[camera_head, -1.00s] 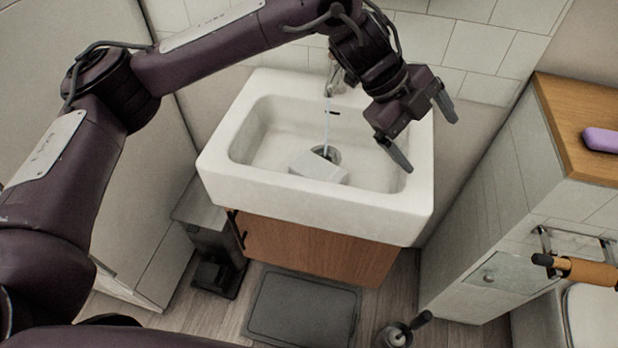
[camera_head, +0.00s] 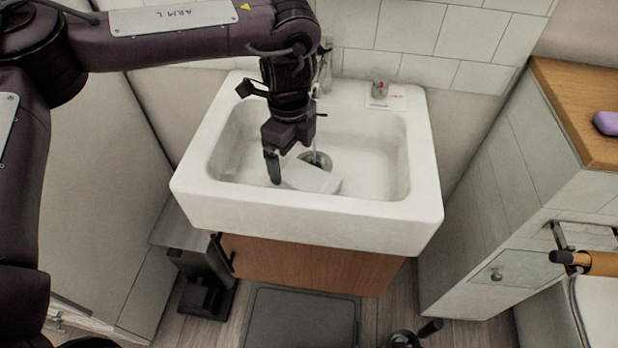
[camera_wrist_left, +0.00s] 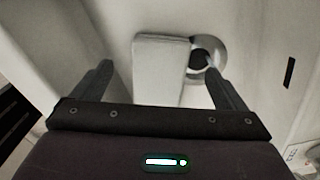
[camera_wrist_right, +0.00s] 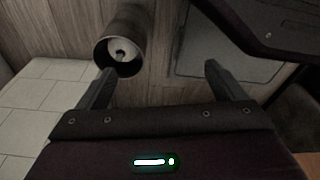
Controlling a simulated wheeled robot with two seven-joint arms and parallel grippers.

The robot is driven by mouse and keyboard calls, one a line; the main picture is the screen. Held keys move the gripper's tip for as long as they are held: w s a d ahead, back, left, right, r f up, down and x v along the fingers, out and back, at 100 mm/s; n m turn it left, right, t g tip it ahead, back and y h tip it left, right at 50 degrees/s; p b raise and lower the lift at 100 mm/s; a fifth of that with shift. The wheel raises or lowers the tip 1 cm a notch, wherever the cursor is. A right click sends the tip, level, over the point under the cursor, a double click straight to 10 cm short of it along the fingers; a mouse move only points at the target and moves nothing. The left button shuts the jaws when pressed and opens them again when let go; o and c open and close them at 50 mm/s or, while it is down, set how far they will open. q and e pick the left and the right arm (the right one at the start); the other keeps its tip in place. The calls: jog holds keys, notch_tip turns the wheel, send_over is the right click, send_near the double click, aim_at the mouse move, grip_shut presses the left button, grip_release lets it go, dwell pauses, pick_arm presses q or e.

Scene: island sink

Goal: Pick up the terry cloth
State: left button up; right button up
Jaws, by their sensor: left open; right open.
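The terry cloth (camera_head: 311,177) is a pale, folded rectangle on the bottom of the white sink basin, beside the drain. It also shows in the left wrist view (camera_wrist_left: 160,68), ahead of and between the fingers. My left gripper (camera_head: 292,166) is open and pointed down into the sink, close over the cloth's left part. In the left wrist view the fingers (camera_wrist_left: 163,85) are apart and the cloth is not gripped. My right gripper (camera_wrist_right: 153,82) is open and empty, low over the floor in its wrist view. It is not seen in the head view.
The sink (camera_head: 300,207) has a raised rim around the basin. The drain (camera_wrist_left: 207,54) is beside the cloth. A round container (camera_wrist_right: 124,44) stands near my right gripper.

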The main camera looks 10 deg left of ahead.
pick_arm(q)
notch_tip(320, 180, down, 6)
jog(key=shift+w+r, duration=0.1)
jog(key=shift+r, duration=0.15)
jog(key=c, duration=1.1)
jog(key=shift+c, duration=0.2)
jog(key=shift+r, duration=0.15)
notch_tip(320, 180, up, 11)
jog(key=p, duration=0.1)
notch_tip(320, 180, up, 9)
jog(key=p, duration=0.2)
send_over(293, 169)
pick_arm(e)
jog(key=s+d+f, duration=0.1)
jog(key=s+f, duration=0.1)
jog(key=s, duration=0.3)
jog(key=shift+s+f, duration=0.2)
jog(key=shift+s, duration=0.1)
